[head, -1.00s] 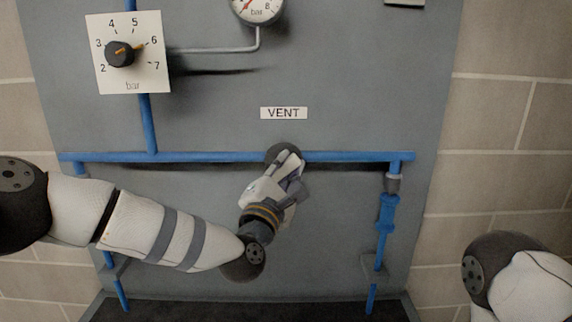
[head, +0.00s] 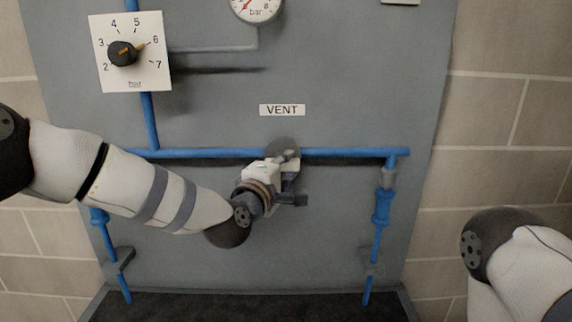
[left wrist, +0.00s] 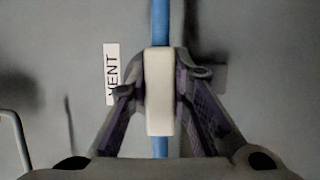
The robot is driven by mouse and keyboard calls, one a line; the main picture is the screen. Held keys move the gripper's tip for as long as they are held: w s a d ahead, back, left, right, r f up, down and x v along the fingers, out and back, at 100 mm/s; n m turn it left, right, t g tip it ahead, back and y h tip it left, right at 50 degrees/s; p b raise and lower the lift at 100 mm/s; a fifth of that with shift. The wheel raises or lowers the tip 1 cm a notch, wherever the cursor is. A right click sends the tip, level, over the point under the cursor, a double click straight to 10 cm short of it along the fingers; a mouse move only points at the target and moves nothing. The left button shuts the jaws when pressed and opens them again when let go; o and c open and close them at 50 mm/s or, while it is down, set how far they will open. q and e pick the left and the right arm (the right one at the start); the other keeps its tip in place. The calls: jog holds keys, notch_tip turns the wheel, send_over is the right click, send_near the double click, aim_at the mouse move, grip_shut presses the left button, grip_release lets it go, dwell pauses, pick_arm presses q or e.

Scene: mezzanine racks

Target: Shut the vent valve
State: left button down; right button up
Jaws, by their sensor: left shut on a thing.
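The VENT label (head: 282,110) is on the grey panel above the blue horizontal pipe (head: 350,153). Below it, a round dark valve body (head: 284,146) sits on the pipe, partly hidden by my left gripper (head: 288,162). In the left wrist view, a cream bar-shaped valve handle (left wrist: 159,95) lies between the fingers of my left gripper (left wrist: 160,82). The gripper is shut on the handle. The handle's long side runs along the blue pipe (left wrist: 160,22) behind it. My right gripper is out of view; only part of that arm shows at lower right.
A dial with a black knob (head: 123,53) is at upper left, and a round gauge (head: 257,8) at the top. Blue vertical pipes with fittings (head: 382,205) run down both sides. The panel right of the valve, above the pipe, is clear.

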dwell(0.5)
pick_arm(q)
jog(key=c, duration=1.4)
grip_release()
jog(key=shift+c, duration=0.2)
jog(key=v, duration=1.2)
